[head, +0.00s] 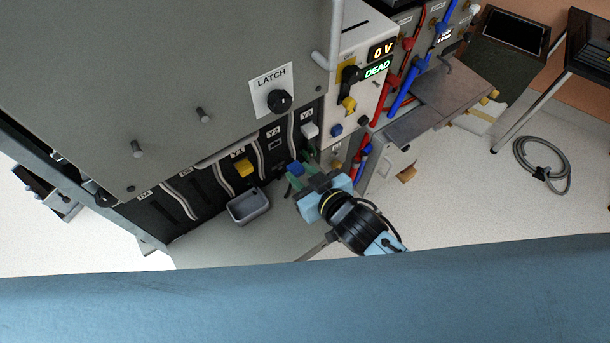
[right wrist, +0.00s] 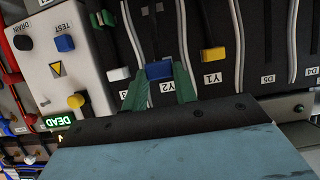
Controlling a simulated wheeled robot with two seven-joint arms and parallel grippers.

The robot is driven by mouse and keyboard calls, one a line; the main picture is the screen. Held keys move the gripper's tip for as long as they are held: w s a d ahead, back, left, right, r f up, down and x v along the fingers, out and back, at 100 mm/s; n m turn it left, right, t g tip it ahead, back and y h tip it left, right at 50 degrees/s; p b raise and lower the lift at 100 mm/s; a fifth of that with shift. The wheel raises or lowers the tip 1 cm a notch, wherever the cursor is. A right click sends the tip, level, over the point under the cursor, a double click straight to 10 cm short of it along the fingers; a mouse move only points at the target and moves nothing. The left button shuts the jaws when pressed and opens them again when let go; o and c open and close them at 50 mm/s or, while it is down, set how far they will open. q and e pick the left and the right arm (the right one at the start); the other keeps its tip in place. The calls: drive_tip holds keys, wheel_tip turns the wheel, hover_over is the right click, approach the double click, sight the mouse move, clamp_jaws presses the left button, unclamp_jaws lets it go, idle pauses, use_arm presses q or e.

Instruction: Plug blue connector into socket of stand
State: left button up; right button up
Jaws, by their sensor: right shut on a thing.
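The blue connector (head: 295,168) is at the black panel, in the slot marked Y2 in the right wrist view. It also shows there (right wrist: 160,71) between two green fingertips. My right gripper (head: 298,177) is shut on it, with one finger on each side. I cannot tell whether the connector is seated in the panel or just clear of it. I cannot pick out a stand with its socket for certain. My left gripper is not in view.
The yellow connector (right wrist: 213,55) at Y1 and the white connector (right wrist: 118,75) flank the blue one closely. A grey open bin (head: 248,206) stands below the panel. A white control box (right wrist: 62,70) reads DEAD. A coiled grey cable (head: 541,165) lies on the floor at right.

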drive_tip(key=shift+w+a, duration=0.4)
drive_tip(key=shift+w, duration=0.25)
drive_tip(key=shift+w+a, duration=0.35)
drive_tip(key=shift+w, duration=0.35)
drive_tip(key=shift+w+a, duration=0.4)
drive_tip(key=shift+w, duration=0.25)
drive_tip(key=shift+w+a+b, duration=0.4)
drive_tip(key=shift+w+a, duration=0.05)
drive_tip(key=shift+w, duration=0.35)
drive_tip(key=shift+w+a, duration=0.25)
drive_tip(key=shift+w, duration=0.1)
drive_tip(key=o, duration=1.1)
drive_tip(key=shift+o, duration=0.2)
drive_tip(key=f+p+v, duration=0.1)
drive_tip(key=v, duration=1.6)
drive_tip(key=shift+s+f+p, duration=0.2)
drive_tip(key=shift+s+p, duration=0.1)
drive_tip(key=shift+p, duration=0.1)
